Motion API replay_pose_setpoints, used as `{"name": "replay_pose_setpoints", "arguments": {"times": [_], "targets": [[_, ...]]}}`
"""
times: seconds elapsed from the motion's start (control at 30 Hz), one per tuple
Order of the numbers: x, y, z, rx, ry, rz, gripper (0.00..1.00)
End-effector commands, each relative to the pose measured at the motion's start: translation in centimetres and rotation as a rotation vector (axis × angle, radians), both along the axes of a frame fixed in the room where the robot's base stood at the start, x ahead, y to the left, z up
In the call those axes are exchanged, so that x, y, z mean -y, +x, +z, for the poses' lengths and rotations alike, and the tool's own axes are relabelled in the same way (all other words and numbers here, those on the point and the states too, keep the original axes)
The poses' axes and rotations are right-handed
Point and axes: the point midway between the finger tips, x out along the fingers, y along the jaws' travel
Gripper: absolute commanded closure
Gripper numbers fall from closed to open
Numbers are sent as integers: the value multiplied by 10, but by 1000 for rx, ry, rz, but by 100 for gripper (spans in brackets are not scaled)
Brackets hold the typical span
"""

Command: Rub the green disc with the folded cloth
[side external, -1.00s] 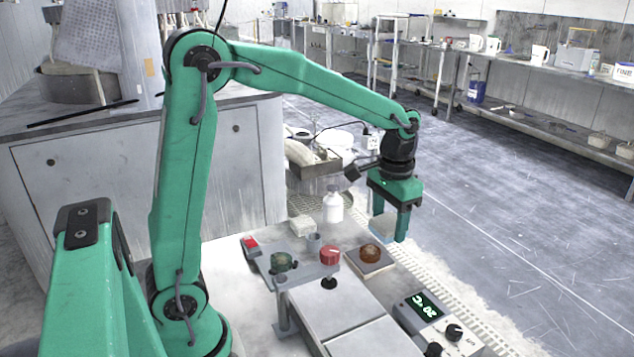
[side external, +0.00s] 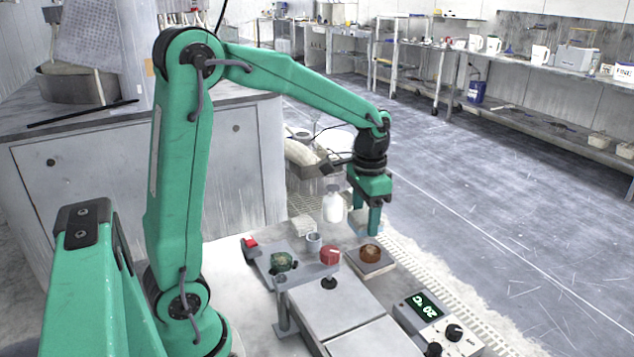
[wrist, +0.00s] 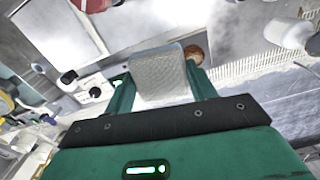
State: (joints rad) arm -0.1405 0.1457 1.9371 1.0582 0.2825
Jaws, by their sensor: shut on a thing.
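The green disc (side external: 281,262) sits at the left end of the row of discs in the side view, and I cannot make it out in the wrist view. My gripper (side external: 364,224) is shut on the folded cloth, a pale grey textured pad (wrist: 158,73) between the two fingers in the wrist view. In the side view the cloth (side external: 357,221) is partly hidden by a finger. The gripper points down and holds the cloth behind the brown disc, to the right of the green disc and apart from it.
A red disc (side external: 330,256) and a brown disc (side external: 370,253) stand right of the green one. A white bottle (side external: 333,207), a small grey cup (side external: 314,242) and a pale block (side external: 303,226) stand behind. A controller with a display (side external: 425,306) is at front right.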

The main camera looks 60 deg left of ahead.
Motion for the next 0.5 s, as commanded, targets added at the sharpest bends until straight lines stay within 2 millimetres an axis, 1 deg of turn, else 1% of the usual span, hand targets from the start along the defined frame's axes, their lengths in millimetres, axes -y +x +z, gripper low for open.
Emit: {"name": "replay_pose_setpoints", "arguments": {"times": [0.03,0.1,0.27,0.5], "targets": [[-11,-5,-3,-1,0,-18,62],[-24,-12,-6,-1,0,-56,62],[-53,-30,-15,-1,-1,-143,62],[-92,-61,-28,-1,-1,-274,62]]}}
